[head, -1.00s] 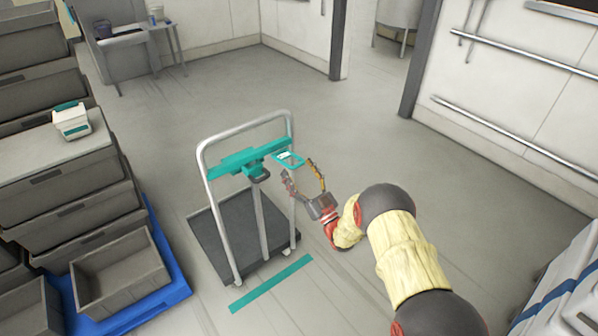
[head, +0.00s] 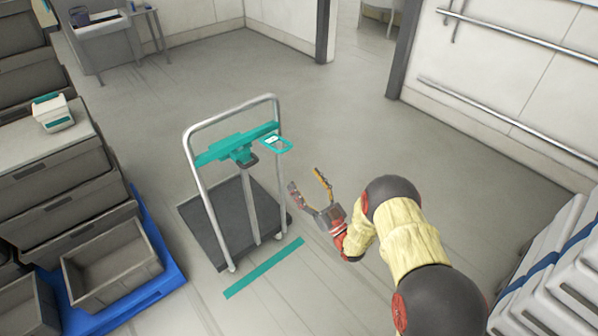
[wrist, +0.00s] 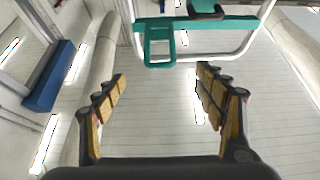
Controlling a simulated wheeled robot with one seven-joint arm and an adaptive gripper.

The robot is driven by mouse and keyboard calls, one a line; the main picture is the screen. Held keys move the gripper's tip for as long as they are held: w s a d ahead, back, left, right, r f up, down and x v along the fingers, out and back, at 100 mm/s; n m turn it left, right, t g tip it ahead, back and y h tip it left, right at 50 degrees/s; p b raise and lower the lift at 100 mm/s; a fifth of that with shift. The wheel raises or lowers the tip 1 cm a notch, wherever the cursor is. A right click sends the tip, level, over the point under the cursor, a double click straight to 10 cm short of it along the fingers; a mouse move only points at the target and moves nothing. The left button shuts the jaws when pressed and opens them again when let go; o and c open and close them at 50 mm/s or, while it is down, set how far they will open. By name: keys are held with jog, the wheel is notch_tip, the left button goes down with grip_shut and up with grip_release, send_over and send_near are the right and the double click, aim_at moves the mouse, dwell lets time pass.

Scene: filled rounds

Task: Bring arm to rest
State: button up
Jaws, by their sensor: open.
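My gripper (head: 308,187) is open and empty, to the right of a trolley (head: 188,150) with a grey tube handle and a dark platform. A small teal frame with a white card (head: 277,144) sticks out at the bar's right end, apart from my gripper. In the wrist view the teal frame (wrist: 160,62) is beyond the fingertips.
A teal floor strip (head: 263,268) lies before the trolley. Grey crates on a blue pallet (head: 165,285) stand at left, with a white-and-teal device (head: 53,114) on top. Stacked pale crates (head: 555,262) stand at right. The floor behind the trolley is clear.

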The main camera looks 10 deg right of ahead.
jog(key=shift+s+d+f, duration=0.2)
jog(key=shift+s, duration=0.05)
dwell(0.3)
